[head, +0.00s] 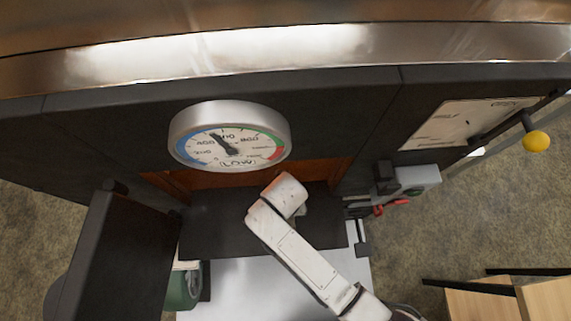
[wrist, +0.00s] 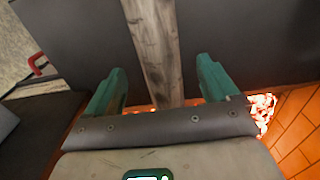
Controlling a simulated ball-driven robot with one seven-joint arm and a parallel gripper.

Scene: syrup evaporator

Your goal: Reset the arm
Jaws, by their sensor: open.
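My arm (head: 310,265) reaches into the dark opening under the round gauge in the head view. My gripper itself is hidden there. In the wrist view my gripper (wrist: 160,68) is open, with its two green fingers wide apart. A long weathered piece of wood (wrist: 157,45) runs between the fingers, with a gap on each side. Its lower end is hidden behind the gripper body. Glowing embers (wrist: 262,108) show past the right finger and in a thin strip behind the gripper body.
A dark open door (head: 115,255) stands left of the opening. The gauge (head: 228,140) hangs above. A yellow-knobbed lever (head: 536,140) and a grey box (head: 418,180) are on the right. Orange bricks (wrist: 300,130) lie right of the gripper. Wooden furniture (head: 490,305) stands lower right.

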